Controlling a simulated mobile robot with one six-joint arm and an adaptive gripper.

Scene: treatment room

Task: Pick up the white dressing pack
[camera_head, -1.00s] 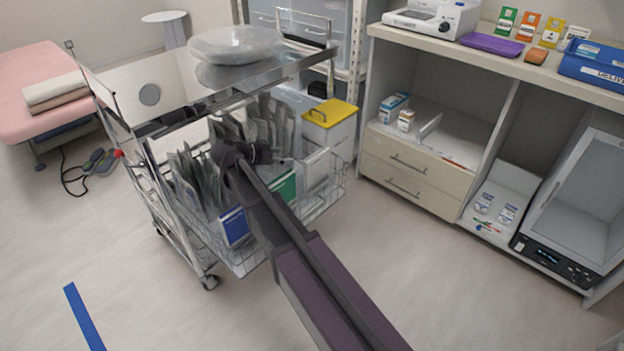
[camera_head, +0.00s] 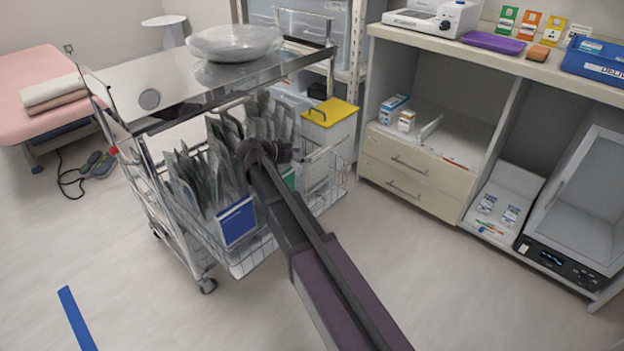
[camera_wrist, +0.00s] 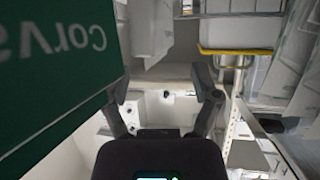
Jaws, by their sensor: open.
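A white pack (camera_head: 316,168) stands at the right end of the trolley's wire basket (camera_head: 240,262); I cannot tell for certain whether it is the dressing pack. My gripper (camera_wrist: 160,92) is open in the wrist view, with no object visibly held between its fingers. In the head view my gripper (camera_head: 262,152) is over the basket, among the packs, and its fingers are hard to make out. A green box (camera_wrist: 60,75) is close at the left of the wrist view. It shows in the head view as a sliver (camera_head: 290,178) behind my arm.
Several grey pouches (camera_head: 205,180) and a blue-fronted box (camera_head: 236,222) fill the basket. The steel trolley top (camera_head: 160,82) holds a clear wrapped bowl (camera_head: 234,42) above. A yellow-lidded bin (camera_head: 330,112) stands behind.

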